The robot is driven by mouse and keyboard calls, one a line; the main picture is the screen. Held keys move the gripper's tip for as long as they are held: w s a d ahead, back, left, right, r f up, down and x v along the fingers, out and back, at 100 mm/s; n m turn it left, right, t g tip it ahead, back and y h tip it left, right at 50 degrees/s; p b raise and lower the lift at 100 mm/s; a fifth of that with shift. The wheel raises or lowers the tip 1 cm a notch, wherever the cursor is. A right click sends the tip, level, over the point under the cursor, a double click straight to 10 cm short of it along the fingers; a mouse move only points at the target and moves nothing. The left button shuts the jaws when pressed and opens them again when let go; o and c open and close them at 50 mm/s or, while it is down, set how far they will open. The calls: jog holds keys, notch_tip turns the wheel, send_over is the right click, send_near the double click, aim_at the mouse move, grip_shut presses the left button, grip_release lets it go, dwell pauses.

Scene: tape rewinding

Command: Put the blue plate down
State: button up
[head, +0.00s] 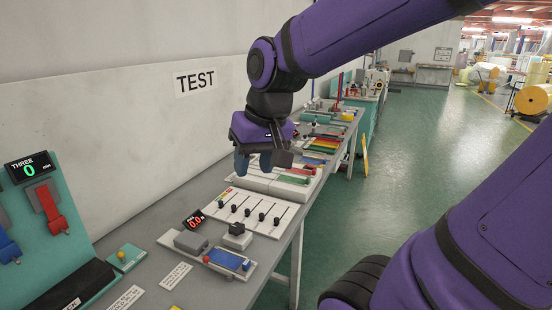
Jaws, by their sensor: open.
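A small blue plate (228,260) lies low on a pale fixture (247,271) at the front of the bench. It has small red and blue parts at its ends. My gripper (256,168) is open and points down over the bench, farther back than the blue plate and above it. It is apart from the plate. The fingers look blue-grey, and I see nothing held between them.
The long grey bench (150,285) carries a grey block (190,241), a red digit display (194,220) and a white slider panel (252,212). A teal stand (40,215) with red and blue levers is at left. Coloured strips (322,145) lie farther back.

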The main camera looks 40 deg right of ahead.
jog(key=s+r+n+t, duration=0.2)
jog(key=s+r, duration=0.1)
jog(key=s, duration=0.3)
jog(key=shift+s+a+n+h, duration=0.4)
jog(key=shift+r, duration=0.1)
dwell(0.8)
